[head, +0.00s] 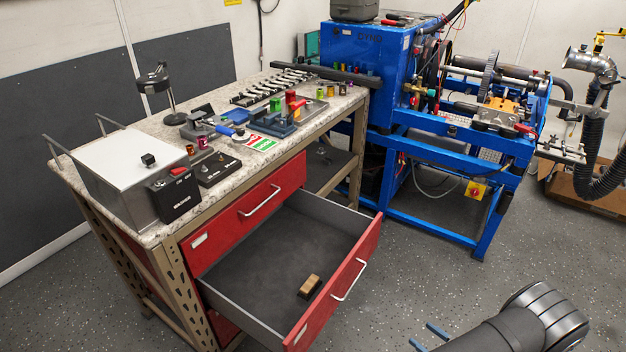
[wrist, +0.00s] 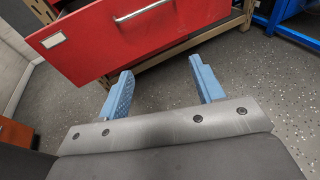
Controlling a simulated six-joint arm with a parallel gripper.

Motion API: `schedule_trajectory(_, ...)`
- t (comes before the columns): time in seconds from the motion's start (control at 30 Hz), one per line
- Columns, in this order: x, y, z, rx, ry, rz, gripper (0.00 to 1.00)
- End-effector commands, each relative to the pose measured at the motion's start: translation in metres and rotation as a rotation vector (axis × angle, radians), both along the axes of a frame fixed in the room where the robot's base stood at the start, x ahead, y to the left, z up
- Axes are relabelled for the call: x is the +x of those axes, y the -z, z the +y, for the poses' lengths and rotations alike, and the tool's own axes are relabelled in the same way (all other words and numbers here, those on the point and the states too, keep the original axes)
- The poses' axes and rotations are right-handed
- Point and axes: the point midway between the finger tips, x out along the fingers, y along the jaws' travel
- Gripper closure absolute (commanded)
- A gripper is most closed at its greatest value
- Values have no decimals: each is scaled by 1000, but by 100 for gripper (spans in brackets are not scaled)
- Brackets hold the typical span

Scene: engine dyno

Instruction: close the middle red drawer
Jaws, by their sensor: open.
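The middle red drawer (head: 336,285) is pulled far out from the workbench in the head view. Its grey inside is bare except for a small brown block (head: 309,286) near the front. A silver bar handle (head: 349,280) is on its red front. My gripper (head: 428,335) is at the bottom of the head view, right of the drawer front and apart from it. In the wrist view, my gripper's two blue fingers (wrist: 162,88) are spread with nothing between them. A red drawer front (wrist: 130,35) with a silver handle (wrist: 142,11) shows beyond the fingertips.
The closed upper red drawer (head: 245,210) sits under the worktop. The worktop (head: 135,150) holds tools, a metal box (head: 125,178) and a lamp (head: 158,85). A blue engine stand (head: 430,215) is behind to the right. The speckled floor (head: 420,270) before it is clear.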

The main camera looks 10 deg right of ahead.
Motion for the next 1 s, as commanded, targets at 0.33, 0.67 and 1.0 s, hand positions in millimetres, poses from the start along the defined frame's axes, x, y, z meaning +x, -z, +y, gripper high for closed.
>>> schedule_trajectory(0.33,77,-39,12,-91,-191,206,100)
schedule_trajectory(0.67,179,-101,44,-299,-333,452,100)
schedule_trajectory(1.0,204,-100,61,-339,-343,488,100)
